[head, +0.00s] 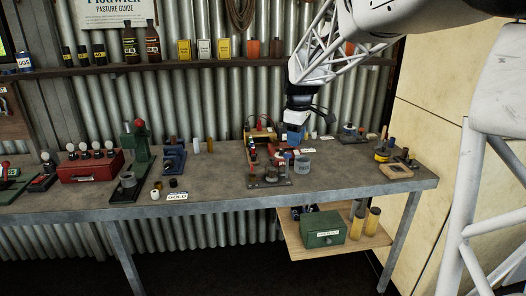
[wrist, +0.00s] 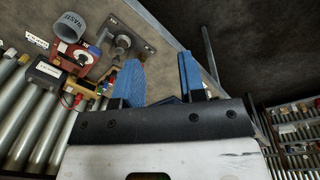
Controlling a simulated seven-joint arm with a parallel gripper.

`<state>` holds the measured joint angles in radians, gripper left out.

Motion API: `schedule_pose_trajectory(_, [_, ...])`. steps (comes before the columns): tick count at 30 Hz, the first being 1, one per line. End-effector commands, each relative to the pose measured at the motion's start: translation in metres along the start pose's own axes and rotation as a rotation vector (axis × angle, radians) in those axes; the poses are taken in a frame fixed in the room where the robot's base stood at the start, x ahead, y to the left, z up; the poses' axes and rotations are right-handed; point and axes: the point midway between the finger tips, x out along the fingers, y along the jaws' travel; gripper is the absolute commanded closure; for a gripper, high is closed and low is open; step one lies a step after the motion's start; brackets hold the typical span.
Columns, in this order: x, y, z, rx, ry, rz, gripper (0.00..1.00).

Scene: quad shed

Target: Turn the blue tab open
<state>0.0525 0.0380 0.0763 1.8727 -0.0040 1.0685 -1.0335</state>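A small blue piece (wrist: 95,51), which looks like the blue tab, shows beside a red fitting (wrist: 78,57) on the bench in the wrist view. Its exact shape and angle are too small to tell. In the head view the red fitting (head: 283,158) stands on a plate, and the tab is hard to make out. My gripper (head: 294,128) hangs above the back of this group, apart from the bench. In the wrist view my gripper (wrist: 160,78) has two blue fingers spread apart with nothing between them.
A grey WASTE cup (head: 302,164) stands right of the fitting. A yellow box (head: 262,135) with red and black leads stands behind it. A metal round part (head: 271,175) sits in front. A shelf of bottles (head: 130,70) runs behind.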

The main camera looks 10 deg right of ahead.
Motion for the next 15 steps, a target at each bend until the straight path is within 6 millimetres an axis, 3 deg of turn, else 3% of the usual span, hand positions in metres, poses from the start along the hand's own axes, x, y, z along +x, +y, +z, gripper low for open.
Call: schedule_pose_trajectory(15, [0.050, 0.109, -0.051, -0.295, -0.016, -0.043, 0.63])
